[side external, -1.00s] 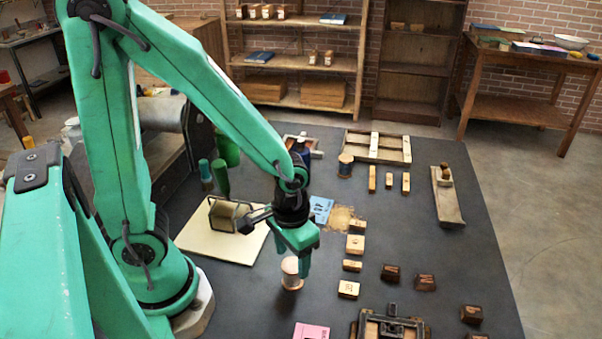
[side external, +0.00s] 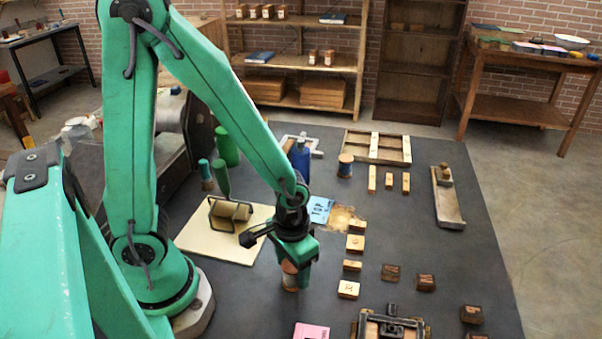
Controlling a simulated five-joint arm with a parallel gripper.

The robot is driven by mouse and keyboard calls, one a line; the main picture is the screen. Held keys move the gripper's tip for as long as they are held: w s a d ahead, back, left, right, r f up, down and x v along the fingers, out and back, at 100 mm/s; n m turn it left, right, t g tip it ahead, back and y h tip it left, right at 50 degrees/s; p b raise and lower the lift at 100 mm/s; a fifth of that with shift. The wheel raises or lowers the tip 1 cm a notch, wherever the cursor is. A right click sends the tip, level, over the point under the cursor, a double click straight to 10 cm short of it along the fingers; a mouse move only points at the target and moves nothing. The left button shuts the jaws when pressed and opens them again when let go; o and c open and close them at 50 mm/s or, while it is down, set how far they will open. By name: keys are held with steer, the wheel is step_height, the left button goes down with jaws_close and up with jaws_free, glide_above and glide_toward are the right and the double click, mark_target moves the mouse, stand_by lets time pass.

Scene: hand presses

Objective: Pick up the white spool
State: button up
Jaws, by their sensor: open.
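The white spool (side external: 289,282) stands upright on the dark table mat, below the front of my arm. Its upper part is partly hidden by my gripper, and its visible side looks shaded brownish. My gripper (side external: 292,268) is open and points down over the spool. One green finger shows along the spool's right side. The other finger is hard to make out, and I cannot tell whether either touches the spool.
A cream board (side external: 210,243) with a roller (side external: 230,211) lies to the left. Small wooden blocks (side external: 348,290) stand to the right. A pink card (side external: 311,331) and a small press (side external: 391,325) are in front. A blue spool (side external: 345,166) stands farther back.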

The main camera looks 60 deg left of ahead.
steer(key=c, duration=0.9)
steer(key=shift+r, duration=0.15)
steer(key=shift+r, duration=1.75)
steer(key=s+d+r, duration=0.3)
steer(key=s+d, duration=0.1)
steer(key=s+d+r, duration=0.4)
steer(key=shift+s+r, duration=0.1)
steer(key=shift+s, duration=0.1)
